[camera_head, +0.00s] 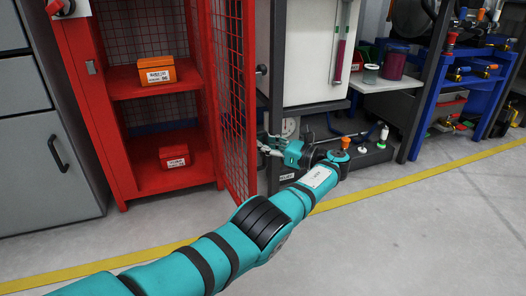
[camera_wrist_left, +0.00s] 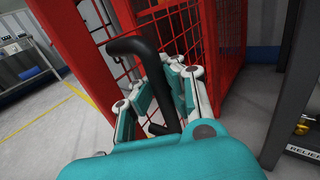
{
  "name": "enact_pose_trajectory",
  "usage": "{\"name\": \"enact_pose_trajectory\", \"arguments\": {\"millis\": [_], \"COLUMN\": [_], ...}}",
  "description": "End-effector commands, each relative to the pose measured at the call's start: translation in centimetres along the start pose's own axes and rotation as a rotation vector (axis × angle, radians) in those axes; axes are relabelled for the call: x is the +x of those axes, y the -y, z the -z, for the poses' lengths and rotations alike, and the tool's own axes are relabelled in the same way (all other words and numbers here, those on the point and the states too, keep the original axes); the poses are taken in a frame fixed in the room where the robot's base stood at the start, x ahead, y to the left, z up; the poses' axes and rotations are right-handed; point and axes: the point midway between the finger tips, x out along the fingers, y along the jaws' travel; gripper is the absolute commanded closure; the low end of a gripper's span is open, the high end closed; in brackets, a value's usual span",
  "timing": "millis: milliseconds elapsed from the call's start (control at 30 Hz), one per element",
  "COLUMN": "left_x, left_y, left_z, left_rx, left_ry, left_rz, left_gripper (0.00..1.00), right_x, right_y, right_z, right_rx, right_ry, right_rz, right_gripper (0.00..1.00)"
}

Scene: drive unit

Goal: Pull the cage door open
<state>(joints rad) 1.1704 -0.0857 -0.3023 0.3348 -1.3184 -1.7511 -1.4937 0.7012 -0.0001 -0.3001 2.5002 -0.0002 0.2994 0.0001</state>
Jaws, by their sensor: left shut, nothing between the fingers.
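The red cage (camera_head: 180,98) stands left of centre with its front open. Its mesh door (camera_head: 232,100) is swung outward at the right side and seen nearly edge-on. In the left wrist view the door's red mesh (camera_wrist_left: 183,35) carries a black bar handle (camera_wrist_left: 148,68). My left gripper (camera_head: 265,146) is just right of the door, low down. In the wrist view its fingers (camera_wrist_left: 160,92) are close around the handle. They are shut, with nothing gripped between them; their exact contact with the handle is unclear. My right gripper is out of view.
Inside the cage are an orange bin (camera_head: 157,74) and a red bin (camera_head: 174,157). Grey cabinets (camera_head: 45,150) stand at left. A white machine (camera_head: 310,55) is behind my gripper, and a blue rack (camera_head: 440,85) is at right. The floor in front is clear (camera_head: 430,225).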

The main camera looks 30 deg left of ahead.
Motion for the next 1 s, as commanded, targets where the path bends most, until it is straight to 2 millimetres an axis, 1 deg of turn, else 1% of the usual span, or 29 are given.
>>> {"name": "enact_pose_trajectory", "arguments": {"millis": [33,500,567,800,1000], "left_x": [-0.91,-0.88,-0.88,-0.72,-0.61], "left_y": [-0.14,-0.17,-0.17,-0.07,-0.02], "left_z": [0.80,0.66,0.67,0.36,0.20], "left_rx": [0.010,0.009,0.009,0.004,0.002], "left_ry": [-0.011,-0.013,-0.013,-0.010,-0.008], "left_rz": [0.000,-0.007,-0.007,-0.006,-0.006], "left_gripper": [1.00,1.00,0.94,0.62,0.62], "right_x": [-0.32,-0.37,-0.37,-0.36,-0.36], "right_y": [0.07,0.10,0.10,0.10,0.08], "right_z": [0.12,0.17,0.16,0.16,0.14], "right_rx": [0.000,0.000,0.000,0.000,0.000], "right_ry": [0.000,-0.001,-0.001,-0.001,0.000], "right_rz": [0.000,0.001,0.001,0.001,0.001], "right_gripper": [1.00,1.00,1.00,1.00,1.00]}}
